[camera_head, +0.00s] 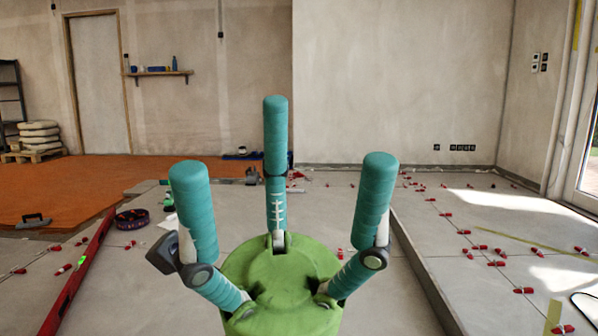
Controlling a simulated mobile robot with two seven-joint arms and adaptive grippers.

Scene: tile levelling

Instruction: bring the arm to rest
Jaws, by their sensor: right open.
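My right gripper (282,165) fills the lower middle of the head view. It has a green palm and three teal fingers, which are spread wide apart and point upward. Nothing is held between them. The palm and fingers hide part of the grey tiled floor (330,210) behind them. The rest of this arm is out of the picture. My left gripper is not in the picture.
Red levelling clips (497,263) dot the tile joints on both sides. A long red spirit level (93,247) lies at the left, near a dark round item (131,218). A trowel (33,221) lies on the orange floor (60,185). A raised tile edge (415,262) runs along the right.

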